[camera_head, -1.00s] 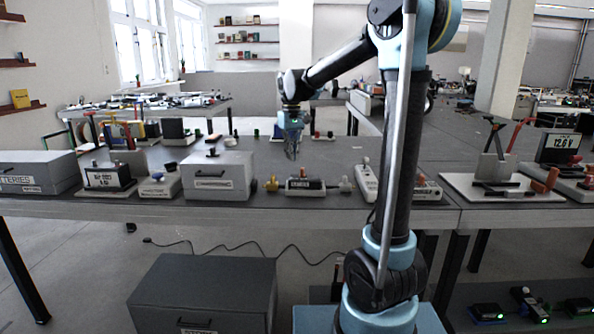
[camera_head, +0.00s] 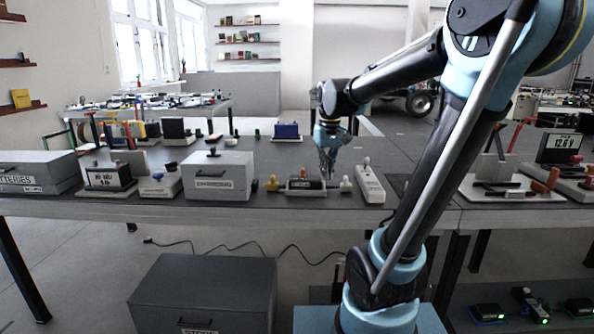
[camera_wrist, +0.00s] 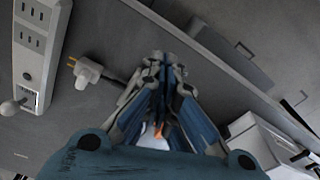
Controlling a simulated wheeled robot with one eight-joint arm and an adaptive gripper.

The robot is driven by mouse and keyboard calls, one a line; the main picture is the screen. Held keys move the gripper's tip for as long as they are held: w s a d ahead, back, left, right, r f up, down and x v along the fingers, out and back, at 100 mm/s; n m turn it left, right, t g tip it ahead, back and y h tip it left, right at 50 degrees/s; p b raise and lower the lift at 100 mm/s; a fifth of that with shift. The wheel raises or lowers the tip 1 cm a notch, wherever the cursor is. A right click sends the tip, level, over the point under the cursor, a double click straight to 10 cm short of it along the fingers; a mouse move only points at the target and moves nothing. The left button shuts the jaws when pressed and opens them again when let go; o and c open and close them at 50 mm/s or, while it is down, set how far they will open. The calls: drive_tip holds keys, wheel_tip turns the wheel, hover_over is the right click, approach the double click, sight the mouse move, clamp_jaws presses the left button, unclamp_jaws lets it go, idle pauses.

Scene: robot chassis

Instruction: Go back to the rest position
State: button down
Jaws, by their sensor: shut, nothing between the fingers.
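My gripper (camera_head: 328,168) is shut with nothing in it. In the head view it hangs fingers down above the workbench, just behind the small device with a dark block (camera_head: 305,184). In the wrist view my closed fingers (camera_wrist: 165,65) point over the grey bench top, with a white plug (camera_wrist: 88,72) to their left. My arm reaches up from the base and bends over toward the bench.
A white power strip (camera_head: 370,184) lies right of my gripper. A white charging box (camera_head: 218,177) stands left of it. A blue block (camera_head: 287,131) sits farther back.

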drive_tip(key=s+d+f+m, duration=0.1)
drive_tip(key=s+d+f, duration=0.3)
drive_tip(key=s+f, duration=0.3)
drive_tip(key=s+d+f+m+t, duration=0.1)
drive_tip(key=s+d+f+m, duration=0.1)
drive_tip(key=s+d+f, duration=0.3)
drive_tip(key=s+f, duration=0.3)
drive_tip(key=s, duration=0.4)
drive_tip(key=shift+d, duration=0.2)
drive_tip(key=shift+w+f, duration=0.2)
drive_tip(key=shift+w, duration=0.2)
idle(1.0)
